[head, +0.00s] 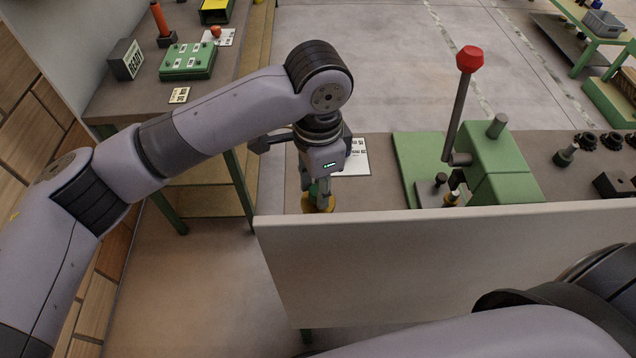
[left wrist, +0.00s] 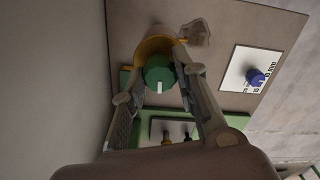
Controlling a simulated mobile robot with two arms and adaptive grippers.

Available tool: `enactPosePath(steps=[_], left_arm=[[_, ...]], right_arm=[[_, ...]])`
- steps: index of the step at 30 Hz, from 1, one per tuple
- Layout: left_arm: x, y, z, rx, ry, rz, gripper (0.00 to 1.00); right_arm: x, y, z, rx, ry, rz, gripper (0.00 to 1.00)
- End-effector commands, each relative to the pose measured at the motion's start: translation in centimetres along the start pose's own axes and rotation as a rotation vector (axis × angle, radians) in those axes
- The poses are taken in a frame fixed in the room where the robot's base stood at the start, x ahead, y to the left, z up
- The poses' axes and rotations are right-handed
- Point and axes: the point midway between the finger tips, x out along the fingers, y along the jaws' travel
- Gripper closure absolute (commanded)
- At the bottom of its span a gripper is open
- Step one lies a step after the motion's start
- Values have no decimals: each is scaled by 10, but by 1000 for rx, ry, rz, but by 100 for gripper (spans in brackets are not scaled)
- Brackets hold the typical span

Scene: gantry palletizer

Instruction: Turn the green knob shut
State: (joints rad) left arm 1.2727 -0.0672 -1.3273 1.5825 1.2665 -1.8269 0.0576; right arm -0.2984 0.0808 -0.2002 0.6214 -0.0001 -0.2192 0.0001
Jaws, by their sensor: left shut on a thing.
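The green knob (left wrist: 160,72) has a white pointer mark and sits by a yellow ring-shaped base (left wrist: 152,46) in the left wrist view. My left gripper (left wrist: 161,75) has its two fingers on either side of the knob and is shut on it. In the head view my left gripper (head: 317,190) points down at the near left end of the bench, over the yellow base (head: 318,204). The knob is mostly hidden there by the fingers. My right arm shows at the lower right of the head view, but its gripper is out of the picture.
A white card with a blue knob (left wrist: 257,77) lies beside the green knob. A green press (head: 500,165) with a red-topped lever (head: 469,60) stands to the right. A pale panel (head: 430,255) runs along the bench front. A side table (head: 120,95) stands at left.

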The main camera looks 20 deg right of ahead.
Motion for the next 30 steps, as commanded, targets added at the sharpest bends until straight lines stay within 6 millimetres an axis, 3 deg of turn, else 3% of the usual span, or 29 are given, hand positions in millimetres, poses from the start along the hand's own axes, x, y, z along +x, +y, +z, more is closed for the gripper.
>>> enactPosePath(steps=[6,14,20,30], left_arm=[[-1,0,0,0,1,-1,100],[-3,0,0,-25,1,-1,100],[-5,0,0,-113,1,1,100],[-7,1,0,-405,1,3,100]], right_arm=[[0,0,0,1,0,0,60],[-5,-1,0,1,-1,-1,60],[-21,-1,-1,2,-2,-2,60],[-61,-1,-4,1,-4,-2,60]])
